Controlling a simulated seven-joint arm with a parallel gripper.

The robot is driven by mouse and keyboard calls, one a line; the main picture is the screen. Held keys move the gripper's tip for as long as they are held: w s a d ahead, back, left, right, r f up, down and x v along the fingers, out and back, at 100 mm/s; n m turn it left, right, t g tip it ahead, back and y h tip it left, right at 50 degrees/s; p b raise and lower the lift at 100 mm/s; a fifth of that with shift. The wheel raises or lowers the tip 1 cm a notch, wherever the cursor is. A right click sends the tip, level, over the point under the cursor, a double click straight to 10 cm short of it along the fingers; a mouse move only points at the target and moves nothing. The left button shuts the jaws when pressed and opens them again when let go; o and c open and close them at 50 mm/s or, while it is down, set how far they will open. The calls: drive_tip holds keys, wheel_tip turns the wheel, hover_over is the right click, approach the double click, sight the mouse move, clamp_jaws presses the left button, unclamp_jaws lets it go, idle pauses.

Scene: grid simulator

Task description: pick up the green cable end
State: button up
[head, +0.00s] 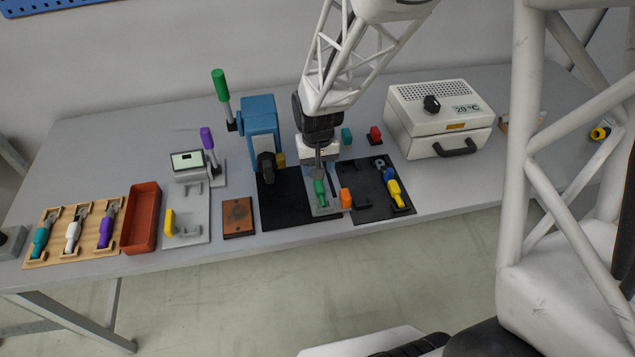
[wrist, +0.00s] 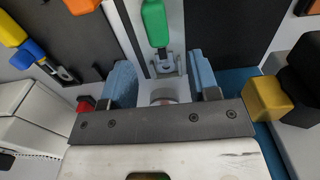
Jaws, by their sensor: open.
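The green cable end (head: 319,188) lies on a narrow grey plate (head: 322,210) near the front of the table. In the wrist view the green cable end (wrist: 155,24) is at the top centre, with a metal fork-like tip pointing toward my gripper. My gripper (wrist: 162,78) shows two blue fingers, apart with nothing held between them. The fork tip lies just beyond the fingertips, roughly centred between them; contact cannot be made out. In the head view my gripper (head: 318,165) hangs just behind the green cable end, its fingers partly hidden by the wrist.
An orange block (head: 346,199) stands close on the right, with a yellow cable end (head: 394,188) on a black mat beyond. A blue press (head: 260,125) stands close on the left. A white oven-like box (head: 440,115) is at back right. A red tray (head: 141,220) is left.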

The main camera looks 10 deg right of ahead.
sight(318, 183)
drive_tip(key=shift+f, duration=0.2)
drive_tip(key=shift+f, duration=2.55)
clamp_jaws()
